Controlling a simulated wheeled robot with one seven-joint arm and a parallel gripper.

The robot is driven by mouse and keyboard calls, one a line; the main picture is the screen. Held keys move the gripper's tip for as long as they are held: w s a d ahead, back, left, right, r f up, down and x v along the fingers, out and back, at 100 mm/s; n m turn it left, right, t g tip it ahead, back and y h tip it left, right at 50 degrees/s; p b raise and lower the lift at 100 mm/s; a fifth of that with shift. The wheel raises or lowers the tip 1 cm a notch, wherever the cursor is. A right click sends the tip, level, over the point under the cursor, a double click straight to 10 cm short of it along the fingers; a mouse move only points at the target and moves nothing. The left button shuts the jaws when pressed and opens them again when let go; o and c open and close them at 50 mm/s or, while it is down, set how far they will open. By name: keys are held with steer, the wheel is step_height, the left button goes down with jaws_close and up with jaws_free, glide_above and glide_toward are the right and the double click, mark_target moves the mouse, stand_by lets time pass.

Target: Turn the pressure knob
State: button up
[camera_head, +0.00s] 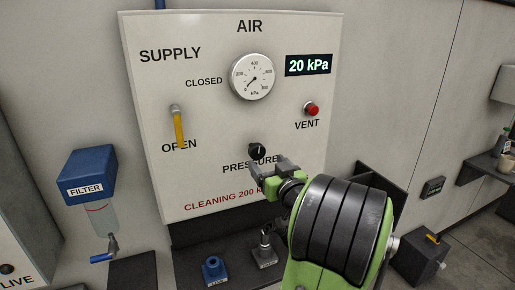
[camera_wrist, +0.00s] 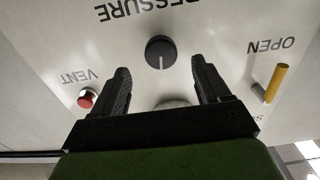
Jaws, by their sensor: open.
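The pressure knob (camera_head: 258,151) is a small round black knob on the white AIR panel (camera_head: 215,170), above the PRESSURE label. In the wrist view the panel appears upside down, and the knob (camera_wrist: 160,48) has a pale mark pointing down in the picture. My gripper (camera_head: 266,165) is just in front of the panel at the knob's lower right in the head view. In the wrist view my open gripper (camera_wrist: 160,70) has one finger on each side of the knob, with gaps between. The digital display (camera_head: 308,65) reads 20 kPa. The gauge (camera_head: 252,76) needle is near the low end.
A yellow supply lever (camera_head: 179,128) points down towards OPEN. A red vent button (camera_head: 312,109) is at the panel's right. A blue filter unit (camera_head: 86,175) hangs at left. Fittings, including a blue one (camera_head: 213,269), stand on a dark shelf below.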

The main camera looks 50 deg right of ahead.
mark_target(259, 154)
steer(key=p+x, duration=0.2)
steer(key=x, duration=0.4)
steer(key=shift+w, duration=0.1)
steer(key=c, duration=1)
steer(key=shift+c, duration=0.2)
